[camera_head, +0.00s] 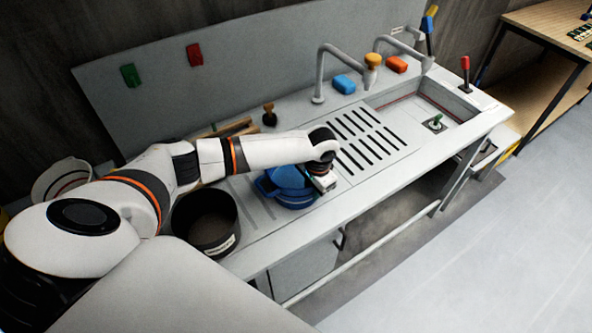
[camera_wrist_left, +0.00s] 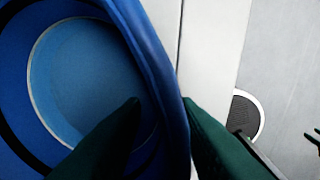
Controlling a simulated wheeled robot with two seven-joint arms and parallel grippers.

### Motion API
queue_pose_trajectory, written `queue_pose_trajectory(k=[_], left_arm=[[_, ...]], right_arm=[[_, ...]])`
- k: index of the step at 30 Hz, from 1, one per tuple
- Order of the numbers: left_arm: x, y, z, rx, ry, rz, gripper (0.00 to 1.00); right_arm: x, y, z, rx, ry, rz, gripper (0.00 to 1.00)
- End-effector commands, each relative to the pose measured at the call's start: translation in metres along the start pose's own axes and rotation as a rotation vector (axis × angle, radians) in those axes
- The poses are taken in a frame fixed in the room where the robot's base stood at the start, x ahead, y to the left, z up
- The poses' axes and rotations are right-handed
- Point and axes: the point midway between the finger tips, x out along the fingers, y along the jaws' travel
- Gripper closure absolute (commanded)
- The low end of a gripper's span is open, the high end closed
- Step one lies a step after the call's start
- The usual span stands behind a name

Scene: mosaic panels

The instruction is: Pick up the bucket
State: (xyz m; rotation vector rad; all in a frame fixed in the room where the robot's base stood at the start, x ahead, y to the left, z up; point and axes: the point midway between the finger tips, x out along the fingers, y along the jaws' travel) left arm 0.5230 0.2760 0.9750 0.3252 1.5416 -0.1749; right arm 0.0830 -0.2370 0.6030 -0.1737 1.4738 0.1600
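The blue bucket (camera_head: 287,188) stands on the grey counter, left of the slotted drain area, partly covered by my left arm. My left gripper (camera_head: 322,180) is at the bucket's right rim. In the left wrist view the bucket (camera_wrist_left: 85,70) is seen from above and looks empty. The fingers of my left gripper (camera_wrist_left: 161,105) straddle its rim, one inside and one outside. The inner finger appears apart from the wall, so the gripper looks open. My right gripper is not in view.
A dark pot (camera_head: 207,222) stands left of the bucket, and a white container (camera_head: 62,180) is further left. A sink (camera_head: 418,105), faucets (camera_head: 322,75), a blue sponge (camera_head: 344,84) and an orange sponge (camera_head: 396,64) are to the right. The counter's front edge (camera_head: 345,228) is close to the bucket.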

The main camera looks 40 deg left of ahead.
Motion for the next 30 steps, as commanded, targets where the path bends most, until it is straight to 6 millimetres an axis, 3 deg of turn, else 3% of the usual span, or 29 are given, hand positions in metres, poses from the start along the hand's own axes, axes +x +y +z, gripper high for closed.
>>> queue_pose_trajectory(k=[8,13,30], left_arm=[[0.0032,-0.0002,0.0004,0.0,-0.002,0.0,0.74],[0.0029,0.0,0.0004,0.0,-0.002,0.0,1.0],[0.0023,0.0002,0.0006,0.0,-0.002,0.0,1.0]], right_arm=[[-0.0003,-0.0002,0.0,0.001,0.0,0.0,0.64],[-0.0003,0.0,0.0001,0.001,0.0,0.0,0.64],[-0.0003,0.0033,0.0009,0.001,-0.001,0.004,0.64]])
